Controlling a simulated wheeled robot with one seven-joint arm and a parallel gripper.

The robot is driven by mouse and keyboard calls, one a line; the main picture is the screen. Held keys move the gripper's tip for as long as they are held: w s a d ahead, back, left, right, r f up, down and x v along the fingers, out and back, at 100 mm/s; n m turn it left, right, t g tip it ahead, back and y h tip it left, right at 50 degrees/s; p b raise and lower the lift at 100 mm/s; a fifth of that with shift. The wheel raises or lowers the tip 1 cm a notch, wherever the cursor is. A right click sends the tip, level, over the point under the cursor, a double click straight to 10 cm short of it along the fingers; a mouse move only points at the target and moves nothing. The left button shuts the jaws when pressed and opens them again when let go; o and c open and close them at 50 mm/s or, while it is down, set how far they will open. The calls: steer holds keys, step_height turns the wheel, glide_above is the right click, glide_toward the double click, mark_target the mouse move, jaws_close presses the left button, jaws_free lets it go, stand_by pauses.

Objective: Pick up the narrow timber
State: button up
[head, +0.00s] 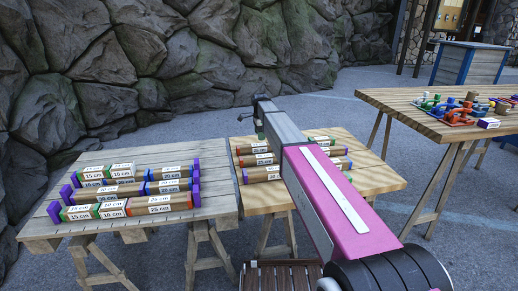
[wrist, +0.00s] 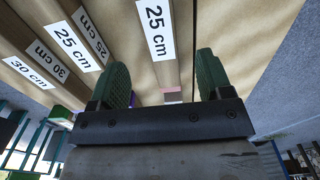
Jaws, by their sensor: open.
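My gripper (wrist: 162,75) is open, with its two green-padded fingers apart and nothing held between them. In the wrist view a brown timber labelled 25 cm (wrist: 150,72) runs toward the gap between the fingers. Whether it touches either finger cannot be told. In the head view my gripper (head: 260,134) is over the middle table, and my arm hides part of that table. Timbers (head: 258,160) with labels and coloured ends lie there. Which of them is the narrow timber is not clear from the labels.
More labelled timbers (wrist: 62,52) lie close to the left finger. The right table (head: 400,98) holds coloured tools and small parts. The middle table's right side (head: 375,178) is bare. A rock wall stands behind.

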mark_target(259, 145)
steer(key=f, duration=0.8)
steer(key=shift+a+f, duration=0.25)
steer(key=shift+f, duration=0.1)
steer(key=c, duration=1.1)
